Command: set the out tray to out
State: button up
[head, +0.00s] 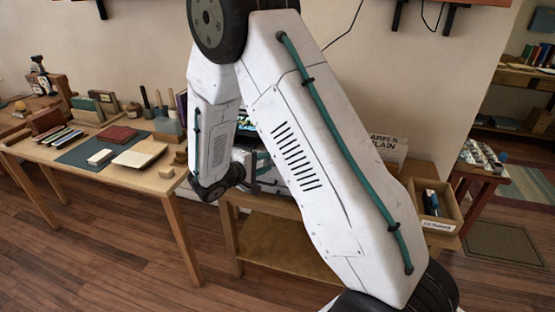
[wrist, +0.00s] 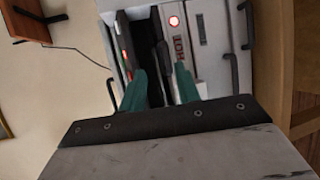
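A white machine (wrist: 212,42) fills the upper middle of the wrist view, with a red light (wrist: 174,21), the word HOT and black handles (wrist: 243,22). I cannot tell which part is the out tray. My gripper (wrist: 163,82) has two teal fingers, spread apart, close in front of the machine's dark middle section. A dark bar shows between or just beyond the fingertips; I cannot tell whether they touch it. In the head view my gripper (head: 262,162) is beside the machine (head: 243,158), which my arm largely hides.
A wooden table (head: 170,182) with books, a mat and tools stands at left. A low wooden stand (head: 275,250) carries the machine. A labelled wooden box (head: 437,226) stands to the right of my arm. The floor in front is clear.

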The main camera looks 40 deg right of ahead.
jog(key=w+f+x, duration=0.1)
jog(key=x, duration=0.7)
jog(key=shift+a+t, duration=0.25)
jog(key=shift+t, duration=0.05)
jog(key=shift+w, duration=0.1)
